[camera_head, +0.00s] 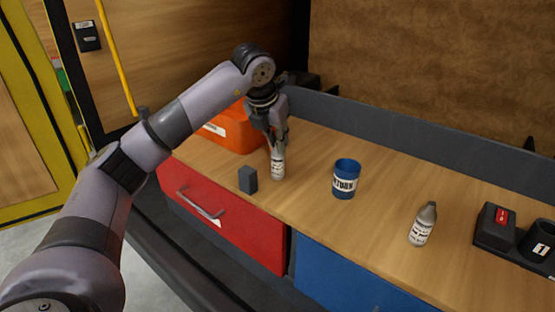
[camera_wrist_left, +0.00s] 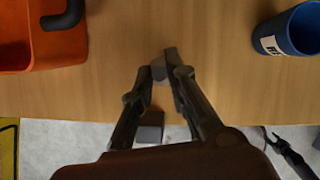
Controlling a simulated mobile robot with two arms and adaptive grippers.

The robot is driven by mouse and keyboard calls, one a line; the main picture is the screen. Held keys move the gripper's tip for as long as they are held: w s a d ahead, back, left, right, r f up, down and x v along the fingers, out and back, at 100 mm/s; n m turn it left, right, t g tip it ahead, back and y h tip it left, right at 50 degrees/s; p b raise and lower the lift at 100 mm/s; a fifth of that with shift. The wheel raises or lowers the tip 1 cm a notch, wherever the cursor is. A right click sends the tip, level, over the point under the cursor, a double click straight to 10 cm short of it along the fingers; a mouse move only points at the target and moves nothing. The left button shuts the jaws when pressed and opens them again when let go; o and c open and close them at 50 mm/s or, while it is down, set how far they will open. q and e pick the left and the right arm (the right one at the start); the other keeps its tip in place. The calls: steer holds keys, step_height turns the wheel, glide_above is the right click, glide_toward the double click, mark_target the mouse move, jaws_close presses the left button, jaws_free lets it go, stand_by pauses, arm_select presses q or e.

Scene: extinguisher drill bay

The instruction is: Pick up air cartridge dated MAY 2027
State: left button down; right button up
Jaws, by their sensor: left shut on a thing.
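A white-labelled grey cartridge (camera_head: 277,163) stands upright on the wooden bench, left of the blue cup. My left gripper (camera_head: 277,140) comes down over its top from above and is shut on it. In the left wrist view the cartridge's grey top (camera_wrist_left: 159,70) shows between the fingertips of my left gripper (camera_wrist_left: 158,72). A second, similar cartridge (camera_head: 422,226) stands upright on the right part of the bench. The print on both labels is too small to read, so I cannot tell which is dated MAY 2027.
A small dark grey block (camera_head: 248,180) stands near the front edge, beside the held cartridge. A blue labelled cup (camera_head: 345,180) is to the right. An orange bin (camera_head: 233,131) is behind left. Dark holders (camera_head: 495,228) stand far right.

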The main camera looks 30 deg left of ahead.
arm_select(q)
steer(key=shift+f, duration=0.1)
steer(key=shift+w+r, duration=0.15)
steer(key=shift+r, duration=0.45)
step_height(320, 180, up, 19)
steer(key=p, duration=0.1)
steer(key=shift+f+p, duration=0.15)
steer(key=shift+p, duration=0.15)
stand_by(0.4)
